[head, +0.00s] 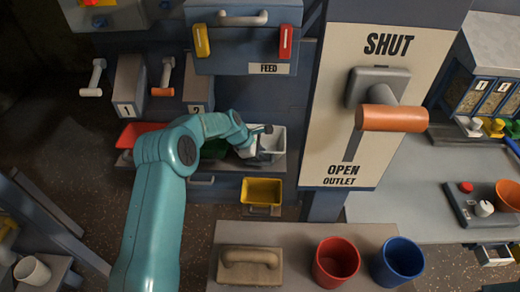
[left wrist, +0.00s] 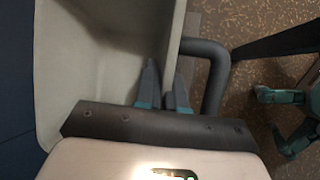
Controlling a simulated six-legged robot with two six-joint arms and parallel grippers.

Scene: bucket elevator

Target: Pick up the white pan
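The white pan (head: 279,142) sits at the right end of the low shelf under the feed box, partly covered by my left gripper (head: 262,143). In the left wrist view the pan's pale, empty inside (left wrist: 85,75) fills the left half. A dark grey bar handle (left wrist: 217,72) stands out from its right wall. My left gripper's two fingers (left wrist: 165,85) are close together at that wall, with a narrow gap between them. The wall seems to run between the fingers; whether they press on it I cannot tell. My right gripper is in neither view.
A red pan (head: 142,132) and a partly hidden green pan (head: 214,150) share the shelf. A yellow pan (head: 262,191) is just below. In front are a brown handled block (head: 250,266), a red cup (head: 336,262) and a blue cup (head: 398,262). The outlet lever (head: 392,118) juts out at right.

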